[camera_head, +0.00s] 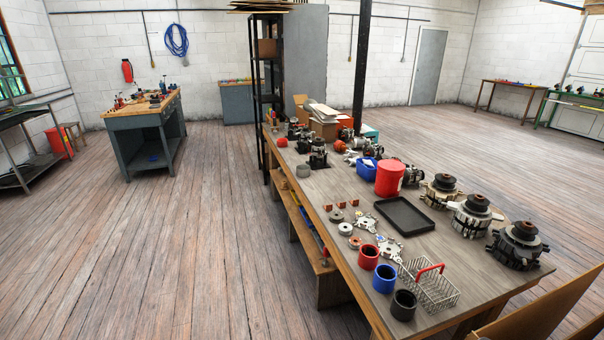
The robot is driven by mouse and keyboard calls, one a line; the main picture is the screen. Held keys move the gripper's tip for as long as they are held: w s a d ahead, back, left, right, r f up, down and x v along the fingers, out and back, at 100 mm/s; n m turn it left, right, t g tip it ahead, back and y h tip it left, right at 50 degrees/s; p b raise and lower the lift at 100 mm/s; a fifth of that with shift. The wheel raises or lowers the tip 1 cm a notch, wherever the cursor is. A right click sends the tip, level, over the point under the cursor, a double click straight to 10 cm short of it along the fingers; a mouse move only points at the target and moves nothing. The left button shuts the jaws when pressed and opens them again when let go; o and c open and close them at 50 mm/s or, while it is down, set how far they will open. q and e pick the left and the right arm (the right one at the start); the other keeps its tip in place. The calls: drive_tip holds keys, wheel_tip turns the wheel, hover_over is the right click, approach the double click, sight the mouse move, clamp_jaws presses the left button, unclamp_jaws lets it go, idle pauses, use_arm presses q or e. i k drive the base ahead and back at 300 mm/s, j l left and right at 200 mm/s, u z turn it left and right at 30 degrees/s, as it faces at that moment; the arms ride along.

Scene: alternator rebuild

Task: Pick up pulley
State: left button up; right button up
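Several small round parts lie on the long workbench (325,185), and I cannot tell for sure which is the pulley. A dark grey disc with a centre hole (336,216) is the likeliest. A lighter ring (345,229) and a brownish ring (355,243) lie in front of it. Three alternators with dark stacked tops stand along the right edge: one at the front (518,244), one in the middle (474,214) and one behind (441,190). Neither of my grippers is in view.
Red (368,258), blue (384,279) and black (403,305) cups and a wire basket (430,286) stand at the bench's near end. A black tray (404,214) and a red tub (389,178) are further back. The floor left of the bench is clear.

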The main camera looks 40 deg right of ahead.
sight(336, 216)
drive_tip(key=i+j+z, duration=0.1)
drive_tip(key=i+z, duration=0.4)
drive_tip(key=i+j+z, duration=0.25)
drive_tip(key=z, duration=0.2)
drive_tip(key=i+j+z, duration=0.65)
drive_tip(key=j+z, duration=0.3)
drive_tip(key=i+j+z, duration=0.2)
drive_tip(key=j+z, duration=0.3)
